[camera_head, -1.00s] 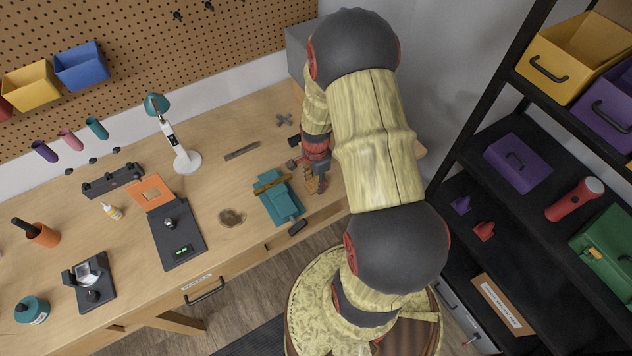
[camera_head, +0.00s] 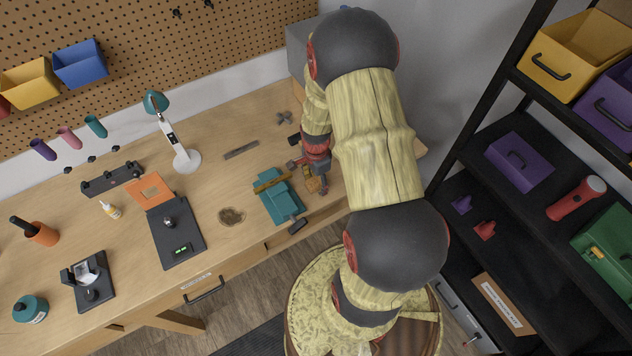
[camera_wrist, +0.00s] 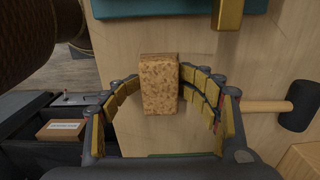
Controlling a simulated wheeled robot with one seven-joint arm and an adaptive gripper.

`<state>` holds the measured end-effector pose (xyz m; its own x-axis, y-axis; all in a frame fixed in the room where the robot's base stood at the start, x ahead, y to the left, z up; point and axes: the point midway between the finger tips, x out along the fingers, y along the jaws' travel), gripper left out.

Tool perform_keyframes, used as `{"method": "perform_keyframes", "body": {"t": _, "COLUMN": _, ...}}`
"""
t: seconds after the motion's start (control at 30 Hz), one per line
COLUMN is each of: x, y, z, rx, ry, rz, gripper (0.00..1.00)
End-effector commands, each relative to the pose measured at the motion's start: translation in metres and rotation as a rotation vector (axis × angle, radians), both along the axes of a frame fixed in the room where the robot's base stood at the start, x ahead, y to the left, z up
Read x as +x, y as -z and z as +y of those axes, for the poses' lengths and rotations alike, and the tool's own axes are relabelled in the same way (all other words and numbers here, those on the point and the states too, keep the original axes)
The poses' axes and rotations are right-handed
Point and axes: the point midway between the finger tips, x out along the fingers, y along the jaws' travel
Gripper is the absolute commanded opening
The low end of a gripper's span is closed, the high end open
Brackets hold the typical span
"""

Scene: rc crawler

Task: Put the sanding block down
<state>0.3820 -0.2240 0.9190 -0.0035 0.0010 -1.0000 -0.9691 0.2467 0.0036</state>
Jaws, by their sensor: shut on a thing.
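The sanding block (camera_wrist: 159,86) is a brown, speckled, cork-like block. In the wrist view it stands between the two fingers of my gripper (camera_wrist: 160,92), which are shut on its sides. In the head view the block (camera_head: 313,184) shows as a small tan patch by my gripper (camera_head: 319,183), over the right part of the wooden workbench (camera_head: 240,185). My arm and fingers hide part of it there. I cannot tell whether its underside touches the bench top.
A teal vise (camera_head: 277,203) is just left of my gripper. A mallet with a black head (camera_wrist: 300,105) lies close by on the bench. A dark shelf rack (camera_head: 520,210) with bins stands at the right. Some bench top is bare near the lamp (camera_head: 185,160).

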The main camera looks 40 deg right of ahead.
Motion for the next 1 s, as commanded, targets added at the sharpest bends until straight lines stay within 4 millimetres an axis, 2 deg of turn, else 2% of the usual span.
{"method": "perform_keyframes", "body": {"t": 0.07, "x": -0.005, "y": 0.002, "z": 0.003, "rx": 0.007, "ry": 0.000, "rz": 0.011, "gripper": 0.51}}
{"method": "perform_keyframes", "body": {"t": 0.23, "x": -0.004, "y": -0.015, "z": 0.002, "rx": 0.005, "ry": 0.000, "rz": 0.008, "gripper": 0.51}}
{"method": "perform_keyframes", "body": {"t": 0.7, "x": 0.001, "y": -0.110, "z": 0.000, "rx": -0.001, "ry": 0.000, "rz": -0.002, "gripper": 0.51}}
{"method": "perform_keyframes", "body": {"t": 1.0, "x": 0.004, "y": -0.142, "z": 0.005, "rx": -0.007, "ry": -0.038, "rz": -0.011, "gripper": 0.51}}
